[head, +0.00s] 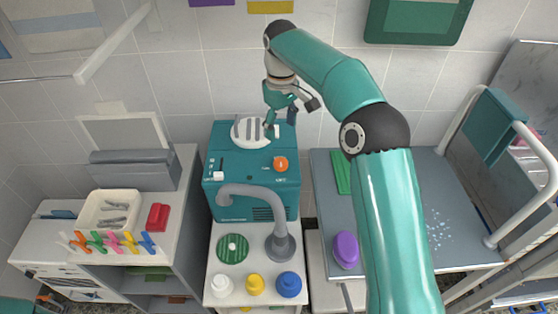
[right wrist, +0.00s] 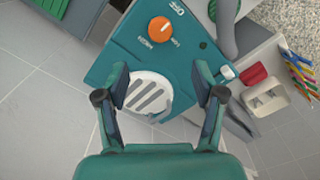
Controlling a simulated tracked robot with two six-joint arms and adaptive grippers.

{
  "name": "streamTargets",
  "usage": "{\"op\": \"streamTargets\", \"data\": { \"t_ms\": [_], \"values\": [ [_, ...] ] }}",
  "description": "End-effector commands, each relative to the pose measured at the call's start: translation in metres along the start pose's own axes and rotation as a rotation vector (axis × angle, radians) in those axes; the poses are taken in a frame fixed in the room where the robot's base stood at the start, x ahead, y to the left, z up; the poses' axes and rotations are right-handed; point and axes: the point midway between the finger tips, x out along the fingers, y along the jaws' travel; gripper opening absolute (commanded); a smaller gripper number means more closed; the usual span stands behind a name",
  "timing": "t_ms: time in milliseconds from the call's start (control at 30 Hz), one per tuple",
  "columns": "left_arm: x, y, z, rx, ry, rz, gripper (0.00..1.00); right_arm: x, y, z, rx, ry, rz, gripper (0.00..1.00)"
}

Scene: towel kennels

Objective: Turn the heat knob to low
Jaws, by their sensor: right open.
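The teal dryer box (head: 230,190) stands at the wall. Its orange heat knob (head: 281,163) is on the top panel, right of centre, and also shows in the right wrist view (right wrist: 160,30). There, small printed labels surround the knob, one reading OFF; I cannot be sure where its pointer stands. My right gripper (head: 281,118) is over the back of the box, behind the knob and apart from it. In the right wrist view its fingers (right wrist: 161,72) are spread and empty, with the round white grille (right wrist: 149,97) showing between them. My left gripper is not in view.
A grey curved hose (head: 281,245) rises just in front of the box. Yellow (head: 256,285) and blue (head: 289,285) bottles stand nearer. A grey table (head: 460,225) with a purple object (head: 346,250) is at right. A shelf with a white tray (head: 95,203) is at left.

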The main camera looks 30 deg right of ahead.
Motion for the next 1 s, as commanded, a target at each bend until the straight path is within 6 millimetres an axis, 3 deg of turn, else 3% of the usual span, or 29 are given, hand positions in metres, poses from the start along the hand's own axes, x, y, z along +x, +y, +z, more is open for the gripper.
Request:
{"op": "streamTargets", "data": {
  "t_ms": [200, 500, 700, 1000],
  "values": [
    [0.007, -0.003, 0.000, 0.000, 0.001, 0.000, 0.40, 0.051, -0.001, 0.000, -0.002, -0.005, -0.002, 0.68],
    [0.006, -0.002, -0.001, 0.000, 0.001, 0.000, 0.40, 0.106, -0.002, -0.001, -0.004, -0.003, -0.001, 0.68],
    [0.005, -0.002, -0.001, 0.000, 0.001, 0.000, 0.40, 0.124, -0.002, -0.002, -0.004, -0.001, 0.000, 0.68],
    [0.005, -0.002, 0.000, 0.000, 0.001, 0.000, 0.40, 0.128, -0.002, -0.002, -0.004, 0.000, 0.000, 0.68]
  ]
}}
